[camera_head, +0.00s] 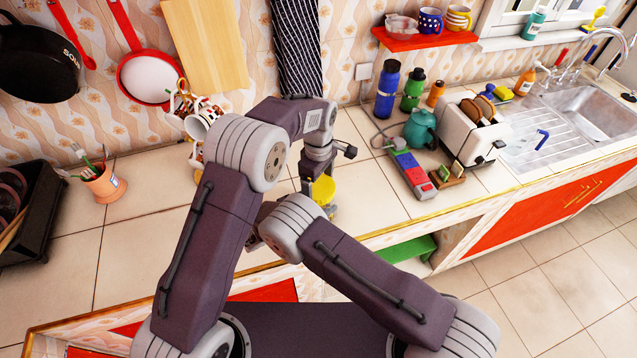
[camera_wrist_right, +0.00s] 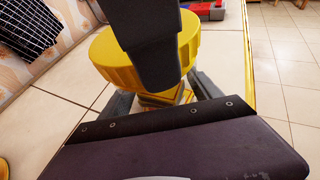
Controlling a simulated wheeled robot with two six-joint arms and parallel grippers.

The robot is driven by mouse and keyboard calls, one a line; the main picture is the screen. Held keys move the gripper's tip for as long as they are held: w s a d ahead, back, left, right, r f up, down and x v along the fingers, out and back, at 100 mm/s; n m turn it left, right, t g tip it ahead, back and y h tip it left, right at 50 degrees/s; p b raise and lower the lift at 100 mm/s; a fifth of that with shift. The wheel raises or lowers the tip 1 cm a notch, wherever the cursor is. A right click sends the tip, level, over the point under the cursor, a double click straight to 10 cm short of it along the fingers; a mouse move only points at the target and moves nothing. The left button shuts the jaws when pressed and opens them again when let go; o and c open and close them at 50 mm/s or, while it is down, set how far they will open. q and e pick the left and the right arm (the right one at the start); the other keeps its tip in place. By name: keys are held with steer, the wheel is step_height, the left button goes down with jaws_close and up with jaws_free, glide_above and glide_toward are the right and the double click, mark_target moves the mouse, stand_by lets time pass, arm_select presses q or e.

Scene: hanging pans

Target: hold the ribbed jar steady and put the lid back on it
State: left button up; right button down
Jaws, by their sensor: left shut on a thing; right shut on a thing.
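A yellow lid with a ridged edge (camera_wrist_right: 104,62) shows large in the right wrist view; part of it also shows in the head view (camera_head: 323,190). My left gripper (camera_head: 319,172) comes down from above and is shut on the lid; one dark finger crosses it in the right wrist view. Below the lid, a small part of the jar (camera_wrist_right: 160,98) shows, yellowish and glossy. My right gripper (camera_wrist_right: 158,92) is shut on the jar, with a grey finger on each side. Most of the jar is hidden by lid and arms. I cannot tell whether the lid is seated.
Hanging mugs (camera_head: 198,122) and an orange utensil pot (camera_head: 104,183) stand left. A power strip (camera_head: 410,174), toaster (camera_head: 474,132), teapot (camera_head: 420,128) and bottles (camera_head: 388,90) stand right. The counter's front edge runs close by the jar. Bare tiles lie between the jar and power strip.

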arm_select(q)
steer(key=m, duration=0.5)
steer(key=shift+m, duration=0.4)
steer(key=m, duration=0.6)
steer(key=shift+m, duration=0.3)
steer(key=m, duration=0.6)
steer(key=shift+m, duration=0.3)
steer(key=m, duration=0.5)
steer(key=shift+m, duration=0.3)
steer(key=o, duration=1.4)
steer(key=shift+r, duration=2.25)
